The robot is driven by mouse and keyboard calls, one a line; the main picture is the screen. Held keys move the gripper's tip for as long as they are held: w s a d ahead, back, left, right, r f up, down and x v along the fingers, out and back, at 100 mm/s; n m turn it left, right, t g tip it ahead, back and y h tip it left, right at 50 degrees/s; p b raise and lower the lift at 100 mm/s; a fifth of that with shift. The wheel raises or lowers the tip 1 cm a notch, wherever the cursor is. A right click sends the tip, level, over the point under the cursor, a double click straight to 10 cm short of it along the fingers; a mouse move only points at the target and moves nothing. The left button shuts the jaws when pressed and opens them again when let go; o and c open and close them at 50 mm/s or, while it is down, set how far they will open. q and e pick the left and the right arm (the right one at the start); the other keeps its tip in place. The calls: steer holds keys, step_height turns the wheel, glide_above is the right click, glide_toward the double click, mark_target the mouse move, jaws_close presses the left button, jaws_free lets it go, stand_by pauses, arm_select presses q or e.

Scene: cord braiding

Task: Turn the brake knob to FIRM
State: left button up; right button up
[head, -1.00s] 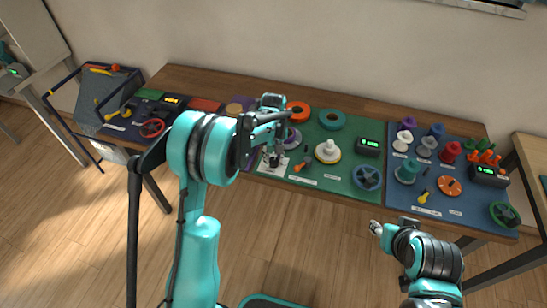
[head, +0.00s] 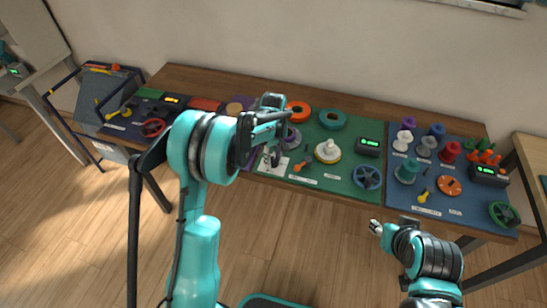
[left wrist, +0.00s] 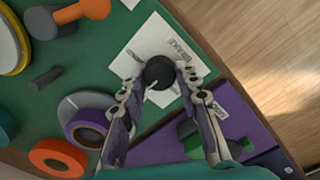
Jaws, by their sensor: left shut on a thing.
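The brake knob (left wrist: 160,72) is a dark round knob on a white plate (left wrist: 150,45) printed with the word BRAKE. A thin pale pointer mark shows beside the knob, towards the lower left in the left wrist view. My left gripper (left wrist: 156,84) is shut on the knob, one finger on each side. The FIRM marking cannot be read. In the head view my left gripper (head: 271,158) reaches down over the white plate (head: 273,166) and hides the knob. My right gripper (head: 376,227) is in front of the table, away from the knob, its fingers too small to judge.
Near the knob are an orange-handled part (left wrist: 80,12), a grey-purple spool (left wrist: 88,118) and an orange ring (left wrist: 58,158). A purple mat (left wrist: 240,128) adjoins the green board. The blue mat (head: 440,195) on the right carries several spools. Open floor lies in front of the table.

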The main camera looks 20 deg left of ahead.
mark_target(273, 160)
arm_select(q)
steer(key=o, duration=1.2)
steer(key=shift+c, duration=0.2)
step_height(273, 160, up, 12)
steer(key=s+r+m+t, duration=0.2)
steer(key=s+r+m, duration=0.15)
steer(key=s, duration=0.35)
steer(key=s+r+m+t, duration=0.2)
steer(key=s+r, duration=0.2)
steer(key=s, duration=0.3)
steer(key=s+f+m+t, duration=0.1)
steer(key=s+f+m, duration=0.1)
steer(key=s, duration=0.4)
steer(key=s+f+m+t, duration=0.1)
steer(key=s+m+t, duration=0.1)
steer(key=s, duration=0.4)
steer(key=shift+f+m, duration=0.35)
steer(key=shift+m, duration=0.3)
